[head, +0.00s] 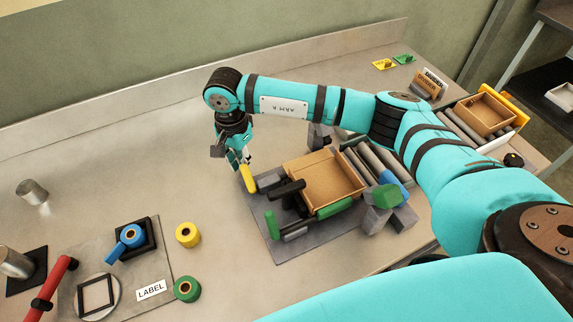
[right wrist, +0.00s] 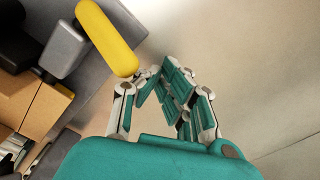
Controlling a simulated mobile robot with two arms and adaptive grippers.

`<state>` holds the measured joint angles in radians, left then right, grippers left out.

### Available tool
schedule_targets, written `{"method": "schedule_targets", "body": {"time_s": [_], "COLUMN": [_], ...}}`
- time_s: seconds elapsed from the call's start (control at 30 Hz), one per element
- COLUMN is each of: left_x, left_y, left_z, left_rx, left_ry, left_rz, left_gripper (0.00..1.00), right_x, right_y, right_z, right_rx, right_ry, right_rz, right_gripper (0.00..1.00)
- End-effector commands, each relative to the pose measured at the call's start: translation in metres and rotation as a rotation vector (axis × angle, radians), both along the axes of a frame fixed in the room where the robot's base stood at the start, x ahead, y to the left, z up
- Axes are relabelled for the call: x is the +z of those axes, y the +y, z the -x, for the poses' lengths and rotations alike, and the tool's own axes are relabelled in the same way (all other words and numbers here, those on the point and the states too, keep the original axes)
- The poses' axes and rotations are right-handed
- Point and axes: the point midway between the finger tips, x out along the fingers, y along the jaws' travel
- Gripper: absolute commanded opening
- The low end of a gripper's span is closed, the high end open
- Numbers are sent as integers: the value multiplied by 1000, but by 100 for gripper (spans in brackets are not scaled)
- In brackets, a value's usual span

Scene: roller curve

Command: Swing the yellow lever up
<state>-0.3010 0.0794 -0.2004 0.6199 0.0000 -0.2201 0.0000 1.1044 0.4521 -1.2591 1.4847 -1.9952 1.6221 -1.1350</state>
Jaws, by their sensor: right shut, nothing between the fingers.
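The yellow lever (head: 247,179) is a rounded yellow bar at the left end of the roller fixture on its grey base plate (head: 266,222). In the right wrist view the yellow lever (right wrist: 108,38) lies at the upper left, joined to a grey block. My right gripper (head: 241,165) hangs down just behind the lever's upper end in the head view. In the right wrist view my right gripper (right wrist: 166,75) has its fingers together and empty, close beside the lever's rounded end. I cannot tell whether they touch. My left gripper is not in view.
An open cardboard box (head: 330,185) sits on the fixture beside the lever. Green bars and grey rollers surround it. A yellow spool (head: 188,234), a green spool (head: 187,289) and a blue-handled part (head: 131,236) stand at the left. The table behind the lever is clear.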

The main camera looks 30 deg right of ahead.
Motion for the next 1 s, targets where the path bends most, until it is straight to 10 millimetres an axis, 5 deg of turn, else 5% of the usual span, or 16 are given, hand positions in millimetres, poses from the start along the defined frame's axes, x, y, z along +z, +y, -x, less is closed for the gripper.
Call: {"method": "schedule_targets", "body": {"time_s": [1.0], "left_x": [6], "left_y": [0], "left_z": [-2], "left_rx": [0], "left_ry": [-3], "left_rz": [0], "left_gripper": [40], "right_x": [1], "right_y": [2], "right_z": [27], "right_rx": [9], "right_ry": [16], "right_rz": [4], "right_gripper": [0]}}
